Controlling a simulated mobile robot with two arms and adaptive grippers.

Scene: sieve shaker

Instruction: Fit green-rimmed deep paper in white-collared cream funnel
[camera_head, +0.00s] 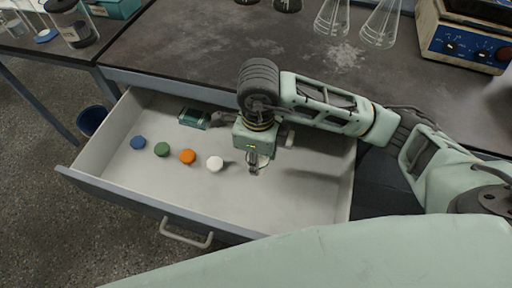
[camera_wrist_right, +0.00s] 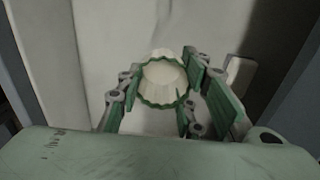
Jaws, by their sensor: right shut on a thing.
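My right gripper (camera_head: 256,166) is over the open drawer, pointing down. In the right wrist view it (camera_wrist_right: 160,95) is shut on the green-rimmed paper (camera_wrist_right: 164,82). The paper is a pale fluted cup with a wavy dark green rim, and its rim sits between the green finger pads. In the head view only a small pale part of the paper (camera_head: 262,159) shows beside the fingers. I cannot make out a white-collared cream funnel in either view. My left gripper is not in view.
The open drawer (camera_head: 300,207) holds blue (camera_head: 138,143), green (camera_head: 162,149), orange (camera_head: 187,157) and white (camera_head: 215,163) caps, and a teal box (camera_head: 194,118). The drawer's front right is clear.

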